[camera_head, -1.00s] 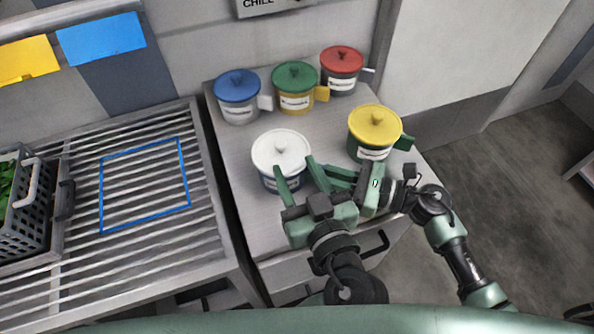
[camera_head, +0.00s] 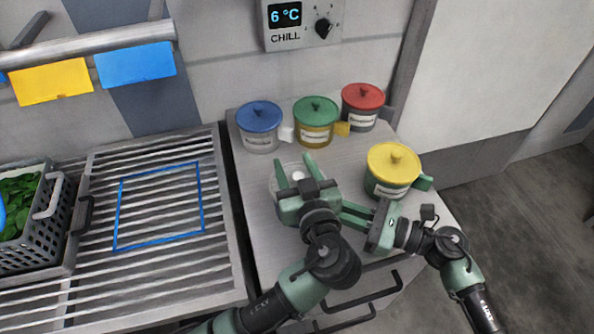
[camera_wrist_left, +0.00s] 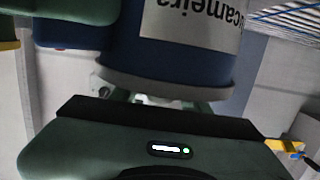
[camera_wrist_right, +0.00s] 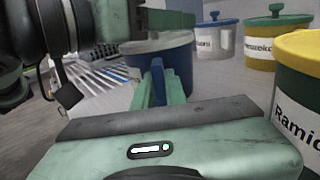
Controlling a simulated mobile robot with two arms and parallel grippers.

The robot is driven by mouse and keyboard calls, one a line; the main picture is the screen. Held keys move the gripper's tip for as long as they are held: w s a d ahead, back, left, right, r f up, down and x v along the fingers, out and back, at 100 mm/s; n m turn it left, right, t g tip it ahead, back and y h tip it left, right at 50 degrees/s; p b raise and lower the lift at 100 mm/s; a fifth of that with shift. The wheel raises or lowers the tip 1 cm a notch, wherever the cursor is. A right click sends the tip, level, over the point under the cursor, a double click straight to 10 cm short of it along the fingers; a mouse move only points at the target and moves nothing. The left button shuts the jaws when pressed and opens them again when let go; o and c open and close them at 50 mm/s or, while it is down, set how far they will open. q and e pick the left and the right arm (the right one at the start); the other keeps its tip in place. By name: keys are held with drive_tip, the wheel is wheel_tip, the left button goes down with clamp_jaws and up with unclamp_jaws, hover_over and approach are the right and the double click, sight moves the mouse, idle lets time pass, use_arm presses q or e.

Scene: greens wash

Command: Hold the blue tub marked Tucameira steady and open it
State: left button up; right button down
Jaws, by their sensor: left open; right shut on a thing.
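The blue tub with a white lid (camera_head: 277,185) stands upright at the front left of the cabinet top, mostly hidden by my left gripper in the head view. In the left wrist view, the blue tub (camera_wrist_left: 125,40) shows a label reading "cameira", upside down. My left gripper (camera_head: 296,170) is open over the lid, its fingers on either side of the white knob (camera_head: 298,176); contact cannot be told. My right gripper (camera_head: 352,213) is shut on the tub's blue handle (camera_wrist_right: 158,74), from the right side. The tub's blue wall (camera_wrist_right: 178,62) shows behind those fingers.
Other lidded tubs stand close: blue-lidded (camera_head: 260,118), green-lidded (camera_head: 315,112) and red-lidded (camera_head: 362,98) behind, yellow-lidded (camera_head: 393,160) to the right. A slatted rack (camera_head: 215,270) and a grey crate of greens (camera_head: 57,215) are at the left.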

use_arm(q)
clamp_jaws()
drive_tip(key=shift+r, duration=0.3)
idle(0.7)
drive_tip(key=shift+r, duration=0.85)
drive_tip(key=shift+r, duration=2.05)
use_arm(e)
drive_tip(key=c, duration=1.4)
unclamp_jaws()
drive_tip(key=shift+o, duration=0.2)
use_arm(q)
drive_tip(key=shift+f, duration=0.1)
use_arm(e)
drive_tip(key=shift+d, duration=0.1)
